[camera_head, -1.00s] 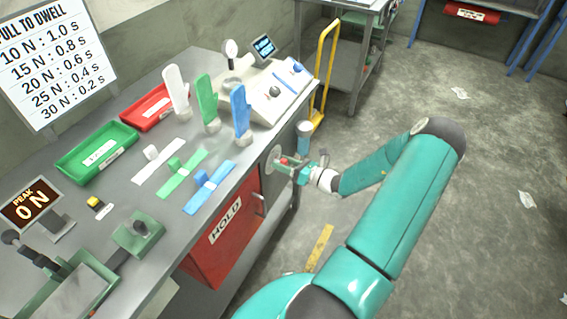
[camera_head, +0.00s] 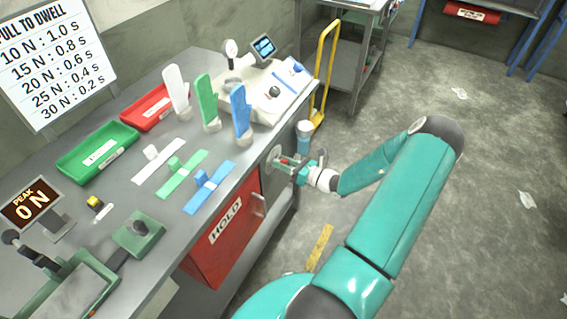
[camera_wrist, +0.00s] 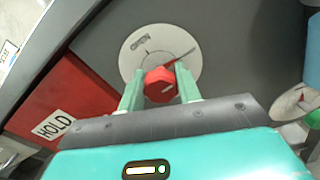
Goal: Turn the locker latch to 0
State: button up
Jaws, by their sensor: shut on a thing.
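The locker latch is a red knob (camera_wrist: 159,85) on a round pale dial plate (camera_wrist: 136,48), seen in the wrist view. The plate bears a dark word and a red line, but the word is too small to read surely. My gripper (camera_wrist: 159,92) has a finger on each side of the knob and is shut on it. In the head view my gripper (camera_head: 287,165) is at the bench's right end, in front of the dial plate (camera_head: 272,158). The red locker (camera_head: 226,228) marked HOLD is just below and to the left.
The grey bench top holds a green tray (camera_head: 97,152), a red tray (camera_head: 147,112), upright white, green and blue pieces, and flat strips. A yellow-handled cart (camera_head: 326,75) stands beyond. The floor at right is mostly clear.

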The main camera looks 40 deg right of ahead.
jog(key=n, duration=0.3)
jog(key=shift+a+n, duration=0.1)
jog(key=shift+n, duration=0.3)
jog(key=n, duration=0.4)
jog(key=shift+n, duration=0.3)
jog(key=n, duration=0.4)
jog(key=shift+a+n, duration=0.1)
jog(key=shift+n, duration=0.2)
jog(key=shift+f+n, duration=0.1)
jog(key=shift+n, duration=1.8)
jog(key=o, duration=1)
jog(key=shift+c, duration=0.2)
jog(key=shift+s, duration=0.15)
jog(key=v, duration=1.3)
jog(key=shift+s, duration=0.3)
